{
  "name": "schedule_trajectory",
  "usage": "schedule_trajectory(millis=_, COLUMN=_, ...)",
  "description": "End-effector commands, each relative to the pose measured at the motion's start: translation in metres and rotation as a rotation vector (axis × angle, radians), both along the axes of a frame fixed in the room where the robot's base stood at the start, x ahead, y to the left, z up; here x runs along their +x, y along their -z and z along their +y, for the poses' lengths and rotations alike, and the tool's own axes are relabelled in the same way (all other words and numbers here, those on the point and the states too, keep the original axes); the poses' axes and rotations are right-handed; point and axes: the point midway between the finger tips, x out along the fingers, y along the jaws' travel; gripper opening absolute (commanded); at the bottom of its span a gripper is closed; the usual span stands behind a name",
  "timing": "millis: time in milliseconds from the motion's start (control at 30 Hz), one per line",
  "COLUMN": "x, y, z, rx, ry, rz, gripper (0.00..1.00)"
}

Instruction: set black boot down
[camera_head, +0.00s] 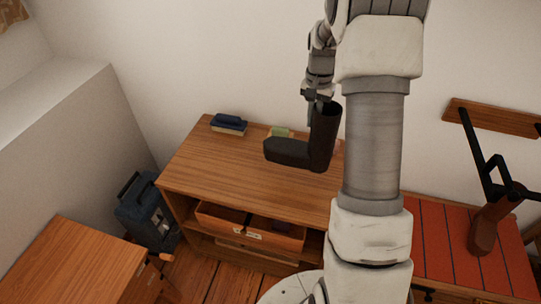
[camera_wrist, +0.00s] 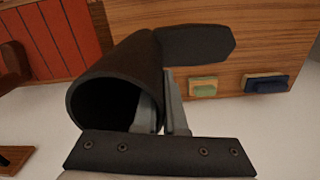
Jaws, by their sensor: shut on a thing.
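The black boot (camera_head: 322,135) is held by my gripper (camera_head: 318,98) over the wooden cabinet top (camera_head: 225,165) in the head view. Its shaft is upright and its toe points left. I cannot tell whether the sole touches the top. In the wrist view the boot (camera_wrist: 120,75) shows its open shaft mouth, and my gripper (camera_wrist: 165,105) is shut on the shaft wall, with one finger inside the opening and one outside.
A blue brush-like block (camera_head: 229,123) and a green-topped block (camera_head: 280,132) lie at the cabinet top's back edge. An open drawer (camera_head: 250,228) shows below. A red bench (camera_head: 450,245) with a brown boot-shaped object (camera_head: 485,232) stands right. The top's front left is clear.

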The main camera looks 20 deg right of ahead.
Motion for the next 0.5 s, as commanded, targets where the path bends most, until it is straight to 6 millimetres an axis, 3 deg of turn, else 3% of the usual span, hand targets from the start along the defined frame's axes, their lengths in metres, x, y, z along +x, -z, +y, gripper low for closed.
schedule_trajectory(millis=300, x=0.008, y=0.038, z=0.064, rx=0.001, ry=-0.007, rz=0.002, gripper=0.00)
schedule_trajectory(millis=500, x=0.012, y=0.054, z=0.090, rx=0.000, ry=-0.004, rz=0.000, gripper=0.00)
